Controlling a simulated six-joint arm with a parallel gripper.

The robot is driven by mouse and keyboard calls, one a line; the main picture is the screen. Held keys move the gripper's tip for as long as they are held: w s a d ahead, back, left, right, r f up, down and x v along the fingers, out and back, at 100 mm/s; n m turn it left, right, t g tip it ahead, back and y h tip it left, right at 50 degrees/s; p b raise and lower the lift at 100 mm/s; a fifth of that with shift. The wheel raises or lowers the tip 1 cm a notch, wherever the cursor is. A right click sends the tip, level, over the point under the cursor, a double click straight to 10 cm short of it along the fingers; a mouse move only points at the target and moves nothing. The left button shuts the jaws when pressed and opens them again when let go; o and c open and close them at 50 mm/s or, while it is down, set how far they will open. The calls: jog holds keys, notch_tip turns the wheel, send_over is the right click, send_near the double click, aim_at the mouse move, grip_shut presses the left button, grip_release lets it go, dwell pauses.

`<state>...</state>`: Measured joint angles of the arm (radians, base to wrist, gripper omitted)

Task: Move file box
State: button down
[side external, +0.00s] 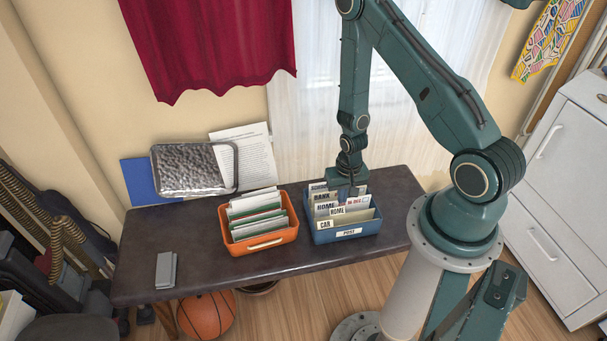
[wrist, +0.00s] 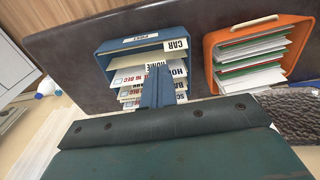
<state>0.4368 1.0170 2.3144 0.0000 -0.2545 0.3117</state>
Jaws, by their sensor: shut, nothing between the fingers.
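A blue file box (side external: 346,236) with a "POST" label stands on the dark table, filled with labelled cards such as "CAR", "HOME" and "BANK". It also shows in the wrist view (wrist: 105,58). An orange file box (side external: 267,243) full of papers stands to its left; in the wrist view it is on the right (wrist: 258,28). My gripper (side external: 353,188) points down over the rear part of the blue box, among the cards. In the wrist view my gripper's fingers (wrist: 157,85) are together over the cards. The fingertips' exact depth among the cards is hidden.
The dark table (side external: 195,245) has free room left of the orange box. A small grey block (side external: 166,270) lies at its front left. A grey textured tray (side external: 195,168), a blue sheet (side external: 139,181) and a printed page (side external: 245,153) are at the back.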

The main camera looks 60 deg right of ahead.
aim_at(341, 211)
jog(key=s+f+m, duration=0.1)
jog(key=s+f, duration=0.4)
jog(key=f, duration=0.2)
jog(key=shift+s+a+f+g, duration=0.35)
jog(key=shift+f+g, duration=0.05)
jog(key=shift+f, duration=0.1)
jog(key=shift+f, duration=4.75)
jog(key=shift+w+d+f, duration=0.2)
jog(key=shift+w+d+r, duration=0.1)
jog(key=shift+w+d, duration=1.05)
jog(key=shift+d, duration=0.15)
jog(key=w+d, duration=0.2)
jog(key=d, duration=0.1)
jog(key=w+d, duration=0.6)
jog(key=shift+d, duration=0.15)
jog(key=shift+s, duration=0.1)
